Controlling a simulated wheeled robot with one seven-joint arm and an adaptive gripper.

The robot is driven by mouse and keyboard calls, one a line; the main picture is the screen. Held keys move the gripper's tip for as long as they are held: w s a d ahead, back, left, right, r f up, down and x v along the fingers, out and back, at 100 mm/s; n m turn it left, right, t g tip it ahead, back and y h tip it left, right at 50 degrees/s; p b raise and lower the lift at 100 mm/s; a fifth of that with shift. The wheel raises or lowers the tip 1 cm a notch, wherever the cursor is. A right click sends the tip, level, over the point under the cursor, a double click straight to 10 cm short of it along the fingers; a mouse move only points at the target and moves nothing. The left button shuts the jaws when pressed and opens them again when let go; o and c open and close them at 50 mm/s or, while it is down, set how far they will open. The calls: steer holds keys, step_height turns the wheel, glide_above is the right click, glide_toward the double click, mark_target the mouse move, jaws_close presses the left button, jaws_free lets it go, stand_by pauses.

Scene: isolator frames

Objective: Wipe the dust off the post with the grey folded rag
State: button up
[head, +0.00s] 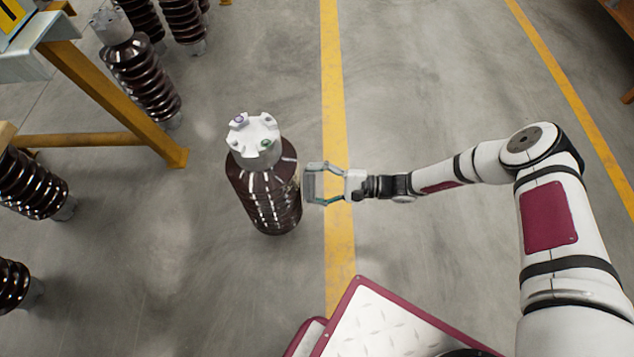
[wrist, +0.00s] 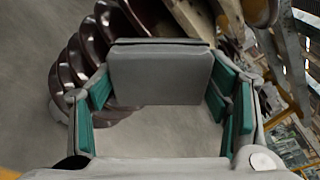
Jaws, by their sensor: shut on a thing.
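The post (head: 268,205) is a dark brown, glossy ribbed insulator with a pale grey metal cap (head: 253,138). It stands upright on the floor left of my gripper in the head view. A faint pale patch shows on its right side, facing my gripper. My gripper (head: 325,184) is shut on the grey folded rag (head: 310,184), its teal-padded fingers on either side of it. The rag is held up at the post's right side; I cannot tell whether they touch. In the wrist view the rag (wrist: 160,78) hides part of the brown ribs (wrist: 82,62) behind it.
A yellow-legged stand (head: 110,95) is at the upper left, with several more brown insulators (head: 142,75) around it. Yellow lines (head: 338,120) run along the grey floor. The floor right of the post, under my arm, is clear.

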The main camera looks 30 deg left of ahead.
steer(key=shift+s+a, duration=0.2)
steer(key=shift+a, duration=0.15)
steer(key=shift+r, duration=0.1)
